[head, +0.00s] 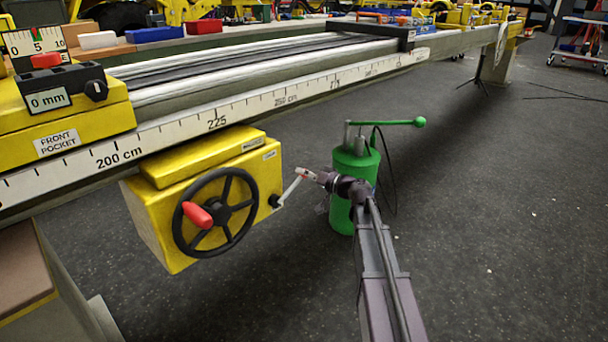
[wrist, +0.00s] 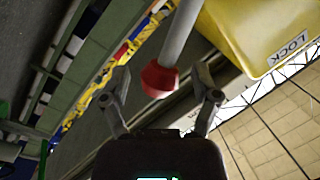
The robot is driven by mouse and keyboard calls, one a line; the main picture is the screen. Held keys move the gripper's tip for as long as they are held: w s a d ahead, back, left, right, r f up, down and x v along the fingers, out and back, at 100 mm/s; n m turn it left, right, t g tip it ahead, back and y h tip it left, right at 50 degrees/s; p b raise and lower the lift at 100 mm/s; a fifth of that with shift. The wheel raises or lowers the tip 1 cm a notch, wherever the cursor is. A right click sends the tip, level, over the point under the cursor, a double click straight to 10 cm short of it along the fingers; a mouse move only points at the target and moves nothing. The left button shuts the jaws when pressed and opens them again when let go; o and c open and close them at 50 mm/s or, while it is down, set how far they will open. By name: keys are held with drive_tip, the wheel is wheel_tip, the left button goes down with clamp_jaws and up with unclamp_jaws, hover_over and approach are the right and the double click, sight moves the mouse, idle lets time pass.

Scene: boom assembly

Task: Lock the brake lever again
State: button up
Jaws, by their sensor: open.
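The brake lever (head: 289,191) is a pale grey rod that rises to the right from a black pivot on the right side of the yellow gearbox (head: 160,222). In the wrist view the lever's rod (wrist: 180,35) ends in a red knob (wrist: 159,81). My gripper (head: 309,176) is at the lever's upper end in the head view. In the wrist view my gripper (wrist: 163,88) is open, with one finger on each side of the red knob and visible gaps to both. A LOCK label (wrist: 289,47) shows on the yellow housing.
A black handwheel (head: 232,205) with a red grip is on the gearbox front. A green pump canister (head: 346,215) with a green-tipped handle stands just behind my gripper. The long scaled beam (head: 250,110) runs above.

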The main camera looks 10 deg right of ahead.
clamp_jaws()
